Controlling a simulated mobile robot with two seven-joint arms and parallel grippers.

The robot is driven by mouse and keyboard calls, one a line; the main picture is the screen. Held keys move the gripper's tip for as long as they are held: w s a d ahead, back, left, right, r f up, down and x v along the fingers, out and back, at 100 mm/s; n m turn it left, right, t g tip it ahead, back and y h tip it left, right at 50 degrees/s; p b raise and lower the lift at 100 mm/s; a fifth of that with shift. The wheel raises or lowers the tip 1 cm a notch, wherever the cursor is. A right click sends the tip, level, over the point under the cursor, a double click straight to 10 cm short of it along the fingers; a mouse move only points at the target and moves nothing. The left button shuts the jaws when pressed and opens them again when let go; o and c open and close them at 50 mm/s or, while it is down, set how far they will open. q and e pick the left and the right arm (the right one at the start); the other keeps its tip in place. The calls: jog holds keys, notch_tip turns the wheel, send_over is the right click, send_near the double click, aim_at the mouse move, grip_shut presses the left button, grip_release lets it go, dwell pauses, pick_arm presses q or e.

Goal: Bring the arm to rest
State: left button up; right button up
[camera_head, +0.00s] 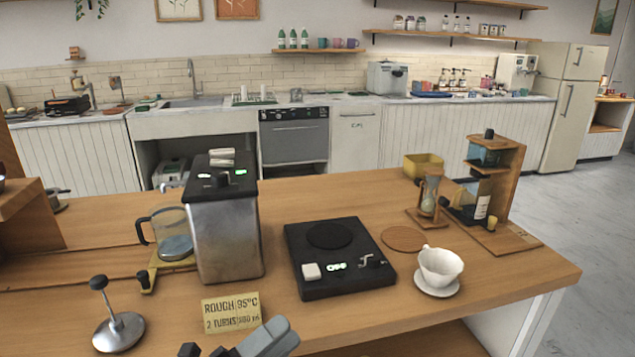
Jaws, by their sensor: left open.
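My left gripper (204,351) shows at the bottom edge of the view, in front of the wooden counter (365,315). Its dark fingertips are apart and nothing shows between them. Part of it is cut off by the frame edge. Its grey body lies just below a yellow card (231,312) that reads "ROUGH 95°C, 2 TURNS"; the rest of its last line is hard to read. My right gripper is not in view.
Behind are a metal machine (228,235), a glass jug (174,240), a black scale (338,258), a white cup (440,265), an hourglass (429,195) and a wooden stand (505,185). The counter's front right is clear.

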pick_arm(q)
jog(key=s+a+f+n+t+y, duration=0.1)
jog(key=a+f+n+t+y, duration=0.1)
jog(key=a+f+n+y, duration=0.6)
jog(key=s+a+f+n+t+y, duration=0.15)
jog(key=f+n+y, duration=0.35)
jog(key=n, duration=0.6)
jog(key=s+a+f+n+g+y, duration=0.1)
jog(key=s+a+f+n+g, duration=0.1)
jog(key=s+f, duration=0.4)
jog(key=s+a+f+n+g+y, duration=0.1)
jog(key=s+a+f+n+g, duration=0.2)
jog(key=s+f+n+g, duration=0.1)
notch_tip(320, 180, down, 2)
jog(key=s+n, duration=0.1)
jog(key=n, duration=0.2)
jog(key=shift+s+f+y+p, duration=0.25)
jog(key=shift+s+y+p, duration=0.1)
jog(key=shift+y+p, duration=0.05)
